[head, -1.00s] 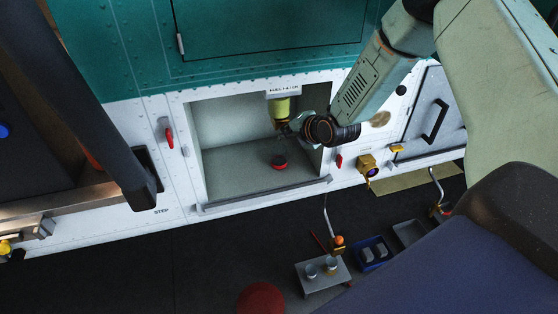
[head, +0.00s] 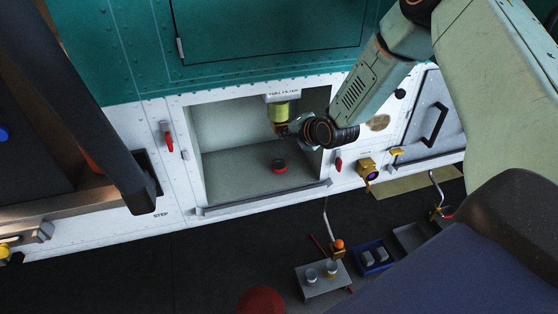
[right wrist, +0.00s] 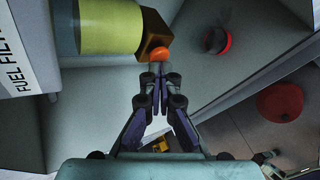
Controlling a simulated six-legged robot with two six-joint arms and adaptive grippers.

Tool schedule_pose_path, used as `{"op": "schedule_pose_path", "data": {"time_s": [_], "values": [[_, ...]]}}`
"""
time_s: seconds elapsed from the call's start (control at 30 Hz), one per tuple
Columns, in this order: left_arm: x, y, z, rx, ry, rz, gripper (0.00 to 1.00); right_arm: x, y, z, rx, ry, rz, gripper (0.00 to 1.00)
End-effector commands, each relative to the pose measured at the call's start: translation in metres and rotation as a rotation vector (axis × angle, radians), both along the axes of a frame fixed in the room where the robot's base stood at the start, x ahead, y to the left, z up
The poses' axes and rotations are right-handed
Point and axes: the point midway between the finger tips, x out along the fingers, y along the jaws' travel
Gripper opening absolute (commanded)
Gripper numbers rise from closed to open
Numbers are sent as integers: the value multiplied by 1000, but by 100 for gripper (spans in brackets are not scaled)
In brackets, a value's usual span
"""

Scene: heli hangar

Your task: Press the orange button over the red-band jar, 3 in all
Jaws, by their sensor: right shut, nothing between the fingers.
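The orange button (right wrist: 161,54) sits on a dark brass block (right wrist: 153,32) at the end of the yellow-green fuel filter (right wrist: 110,27). The filter also shows in the head view (head: 279,111), hanging at the top of an open bay. My right gripper (right wrist: 160,68) is shut and empty, its fingertips at the button; whether they touch it I cannot tell. In the head view my right gripper (head: 287,130) reaches into the bay from the right and hides the button. A round dark jar with a red band (head: 279,166) stands on the bay floor below. My left gripper is out of view.
The bay's side walls and front sill (head: 265,196) surround my right gripper. Red handles (head: 168,138) flank the bay. Outside, a small table (head: 323,282) holds grey cups, with another orange-topped fixture (head: 338,246) above it. A blue tray (head: 373,258) stands beside it.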

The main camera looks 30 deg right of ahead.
Motion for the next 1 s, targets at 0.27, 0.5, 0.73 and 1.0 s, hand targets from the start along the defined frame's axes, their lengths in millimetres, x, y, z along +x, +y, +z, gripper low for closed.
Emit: {"op": "schedule_pose_path", "data": {"time_s": [0.27,0.5,0.73,1.0], "values": [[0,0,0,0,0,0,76,1,0,1,0,-2,0,0],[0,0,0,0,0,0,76,1,0,1,0,-2,0,0],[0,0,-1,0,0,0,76,8,-2,0,-2,-4,0,0],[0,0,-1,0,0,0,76,11,-3,2,-1,-7,-2,0]]}}
